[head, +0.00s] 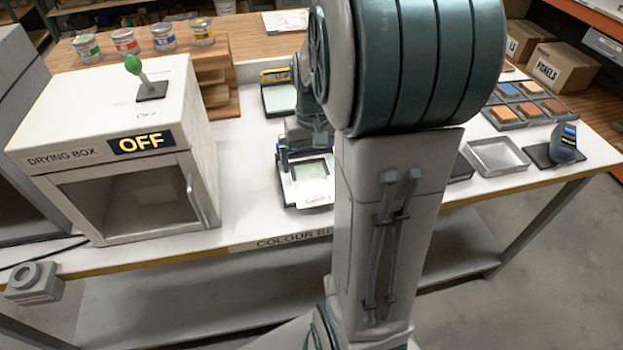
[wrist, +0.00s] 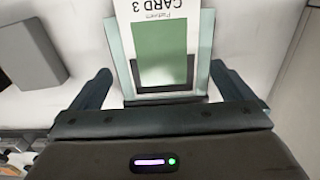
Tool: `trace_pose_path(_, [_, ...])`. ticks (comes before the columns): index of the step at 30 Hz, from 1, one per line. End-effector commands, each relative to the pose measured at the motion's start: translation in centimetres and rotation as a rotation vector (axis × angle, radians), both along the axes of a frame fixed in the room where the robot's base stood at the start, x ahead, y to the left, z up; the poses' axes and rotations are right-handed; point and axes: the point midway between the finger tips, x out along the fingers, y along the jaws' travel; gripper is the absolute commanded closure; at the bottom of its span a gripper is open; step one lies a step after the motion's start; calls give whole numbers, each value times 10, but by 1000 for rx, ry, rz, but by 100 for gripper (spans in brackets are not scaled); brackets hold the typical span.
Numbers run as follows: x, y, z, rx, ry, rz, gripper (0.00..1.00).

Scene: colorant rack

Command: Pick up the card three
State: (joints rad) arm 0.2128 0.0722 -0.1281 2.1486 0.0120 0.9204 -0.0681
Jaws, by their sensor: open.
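Card three (wrist: 179,12) is a white card with a green patch and the print "CARD 3", seen upside down in the wrist view. It lies on a pale, glassy plate (wrist: 203,60) with a dark strip along its near side. My gripper (wrist: 172,85) is open, with one dark finger on each side of the card's near end. I cannot tell whether the fingers touch the plate. In the head view a card (head: 313,182) with a pale green patch lies on the bench under my gripper (head: 303,155), partly hidden by my arm.
A white drying box (head: 110,130) marked OFF stands left on the bench (head: 245,190). Several paint tins (head: 163,37) stand on a wooden step behind. A grey tray (head: 495,157), colour samples (head: 530,108) and a dark stand (head: 562,143) are at right. A grey block (wrist: 28,55) lies beside my gripper.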

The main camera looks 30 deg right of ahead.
Motion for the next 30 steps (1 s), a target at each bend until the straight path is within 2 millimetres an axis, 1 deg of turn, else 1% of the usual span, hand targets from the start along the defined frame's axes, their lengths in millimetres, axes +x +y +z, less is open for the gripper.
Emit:
trace_pose_path(6, [-1, 2, -34, 1, 5, -1, 0])
trace_pose_path(9, [-1, 2, -42, 1, 3, -1, 0])
trace_pose_path(17, [0, 2, -45, 0, 1, -1, 0])
trace_pose_path(20, [0, 2, -45, 0, 1, -1, 25])
trace_pose_path(21, [0, 2, -45, 0, 1, -1, 32])
trace_pose_path(30, [0, 2, -44, 0, 0, 0, 32])
